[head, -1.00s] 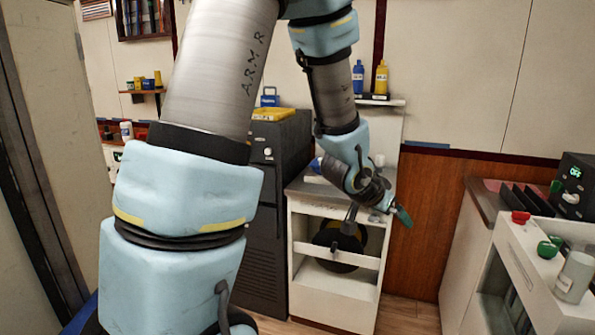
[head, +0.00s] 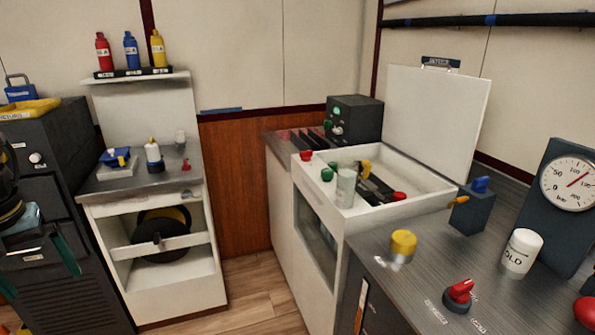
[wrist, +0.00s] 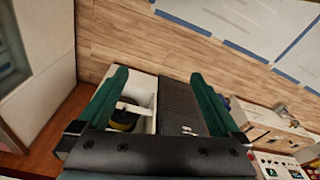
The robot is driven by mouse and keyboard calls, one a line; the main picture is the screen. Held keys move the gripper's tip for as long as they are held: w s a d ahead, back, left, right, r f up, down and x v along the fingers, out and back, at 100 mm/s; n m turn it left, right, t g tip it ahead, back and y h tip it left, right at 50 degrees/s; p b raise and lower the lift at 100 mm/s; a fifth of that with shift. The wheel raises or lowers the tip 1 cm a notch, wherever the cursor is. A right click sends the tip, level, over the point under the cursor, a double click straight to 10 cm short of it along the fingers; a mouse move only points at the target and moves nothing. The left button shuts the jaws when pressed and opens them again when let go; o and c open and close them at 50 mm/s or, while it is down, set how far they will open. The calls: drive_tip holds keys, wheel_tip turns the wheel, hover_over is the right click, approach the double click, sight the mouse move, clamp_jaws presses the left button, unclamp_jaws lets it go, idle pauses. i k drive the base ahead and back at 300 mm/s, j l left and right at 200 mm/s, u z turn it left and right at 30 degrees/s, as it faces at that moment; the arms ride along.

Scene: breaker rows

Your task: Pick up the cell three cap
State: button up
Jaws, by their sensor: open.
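An open white box (head: 352,217) with a raised lid stands at the centre right of the head view. Dark cells (head: 373,188) lie inside it. Small caps show around them: a red cap (head: 305,155) and a green cap (head: 327,174) at the left rim, a yellow cap (head: 365,166) inside, and a red cap (head: 398,197) at the near right. I cannot read which is cell three's. My gripper (head: 40,278) is at the far left edge, partly cut off and well away from the box. In the wrist view my gripper (wrist: 160,76) is open and empty.
A counter with a yellow-topped knob (head: 403,246), a white cup (head: 521,252) and a gauge (head: 569,184) is at the right. Wooden floor (head: 245,276) lies free between the left cabinet (head: 108,246) and the box.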

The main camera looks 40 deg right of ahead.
sight(326, 174)
drive_tip(key=i+l+z, duration=0.5)
drive_tip(key=i+z, duration=0.2)
drive_tip(key=i, duration=0.2)
drive_tip(key=i+l+z, duration=0.1)
drive_tip(key=i+z, duration=0.3)
